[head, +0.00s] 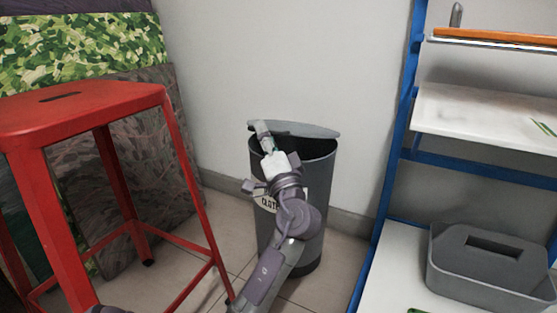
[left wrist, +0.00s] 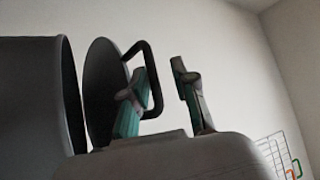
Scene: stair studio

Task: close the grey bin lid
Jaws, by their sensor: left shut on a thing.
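The grey bin (head: 313,190) stands on the floor against the wall, with a label on its front. Its grey lid (head: 310,130) is raised at the back of the rim, tilted, and the dark inside shows below it. In the left wrist view the lid (left wrist: 98,75) stands apart from the bin wall (left wrist: 30,100), and its dark loop handle (left wrist: 143,48) sticks out toward the fingers. My left gripper (head: 262,132) is at the left part of the lid, shut on the handle; its fingers also show in the left wrist view (left wrist: 162,95). My right gripper is not in view.
A red stool (head: 85,98) stands left of the bin, close to my left arm. A blue-framed shelf (head: 397,140) stands to the right, with a grey box (head: 450,270) on its lower board. Tiled floor (head: 215,215) is free between stool and bin.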

